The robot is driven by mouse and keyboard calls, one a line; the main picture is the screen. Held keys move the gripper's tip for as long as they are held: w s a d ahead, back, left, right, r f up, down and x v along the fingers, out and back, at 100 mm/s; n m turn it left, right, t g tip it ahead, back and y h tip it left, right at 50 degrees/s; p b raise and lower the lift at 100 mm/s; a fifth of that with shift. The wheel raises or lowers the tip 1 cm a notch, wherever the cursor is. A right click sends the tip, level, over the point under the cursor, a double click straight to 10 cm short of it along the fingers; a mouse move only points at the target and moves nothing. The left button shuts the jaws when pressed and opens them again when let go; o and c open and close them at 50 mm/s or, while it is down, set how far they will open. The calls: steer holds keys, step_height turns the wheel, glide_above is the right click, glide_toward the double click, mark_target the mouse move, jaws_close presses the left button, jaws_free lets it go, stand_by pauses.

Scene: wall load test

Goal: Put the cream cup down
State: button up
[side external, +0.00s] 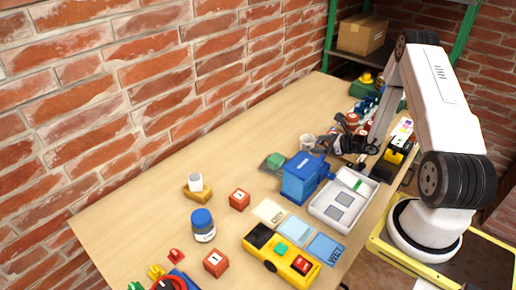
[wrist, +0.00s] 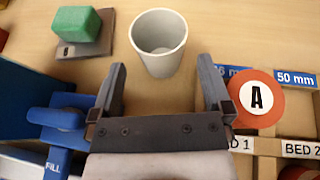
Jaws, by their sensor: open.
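The cream cup (wrist: 160,45) stands upright and empty on the wooden table (wrist: 30,25), just beyond my fingertips in the wrist view. In the side view the cup (side external: 307,141) shows small behind the blue box. My gripper (wrist: 165,88) is open, with one finger on each side of the space in front of the cup. Nothing is between the fingers, and they look apart from the cup. In the side view my gripper (side external: 326,147) is low over the table, right beside the cup.
A green block (wrist: 76,24) sits on a grey plate left of the cup. A blue box with a handle (side external: 304,177) stands close by. An orange disc marked A (wrist: 257,97) and labelled strips lie to the right. A white tray (side external: 343,200) is nearer the edge.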

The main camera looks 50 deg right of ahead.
steer(key=shift+v, duration=1.15)
steer(key=shift+r, duration=0.15)
step_height(320, 180, up, 8)
steer(key=w+a+n+g+y, duration=0.2)
steer(key=a+n+g+y, duration=0.2)
steer(key=a+n, duration=0.15)
steer(key=n+g+h, duration=0.6)
steer(key=n+g, duration=0.3)
steer(key=n, duration=0.6)
glide_toward(308, 136)
steer(key=a, duration=0.2)
steer(key=shift+m, duration=0.25)
steer(key=shift+s+a+f, duration=0.1)
steer(key=shift+s+f, duration=0.05)
steer(key=shift+f, duration=1.2)
steer(key=shift+s+f, duration=0.15)
steer(key=shift+f, duration=1.15)
steer(key=shift+s+a+f, duration=0.1)
steer(key=shift+s+f, duration=0.05)
steer(key=shift+f, duration=1.2)
